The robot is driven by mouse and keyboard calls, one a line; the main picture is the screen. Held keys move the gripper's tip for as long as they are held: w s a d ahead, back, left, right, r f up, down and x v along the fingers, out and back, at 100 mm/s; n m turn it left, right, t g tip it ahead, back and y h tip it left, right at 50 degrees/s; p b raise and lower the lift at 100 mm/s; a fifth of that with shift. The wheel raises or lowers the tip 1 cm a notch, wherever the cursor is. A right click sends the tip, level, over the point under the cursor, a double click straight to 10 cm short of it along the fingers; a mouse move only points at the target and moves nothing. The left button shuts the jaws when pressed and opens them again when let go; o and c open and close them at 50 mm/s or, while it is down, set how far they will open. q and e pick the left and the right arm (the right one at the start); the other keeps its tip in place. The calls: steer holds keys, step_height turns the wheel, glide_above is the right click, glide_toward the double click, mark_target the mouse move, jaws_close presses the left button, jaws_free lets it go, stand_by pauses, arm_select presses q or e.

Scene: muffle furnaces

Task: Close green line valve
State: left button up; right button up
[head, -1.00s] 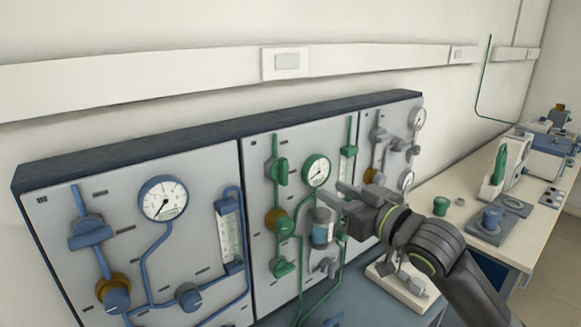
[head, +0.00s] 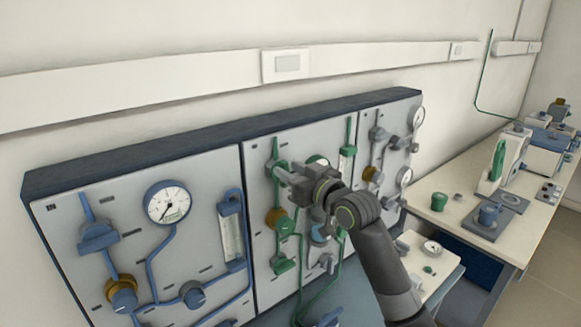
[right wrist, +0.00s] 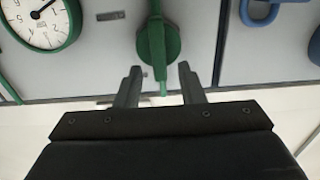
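The upper green valve (head: 277,163) is on the green pipe of the middle panel, left of the green-rimmed gauge (head: 317,160). My right gripper (head: 287,175) is in front of it and hides part of it in the head view. In the right wrist view, the green valve (right wrist: 158,43) is near the top middle, with its green line running down between my fingers. The right gripper (right wrist: 159,76) is open, one fingertip on each side of the line. Whether a finger touches the valve I cannot tell. My left gripper is not in view.
The panel also bears an ochre knob (head: 276,219) and a lower green valve (head: 282,264). A blue-piped panel (head: 130,185) is on the left. A bench (head: 455,222) with equipment stands at the right.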

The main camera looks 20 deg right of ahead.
steer(key=shift+w+a, duration=0.1)
steer(key=shift+w, duration=0.2)
steer(key=shift+c, duration=0.2)
jaws_close()
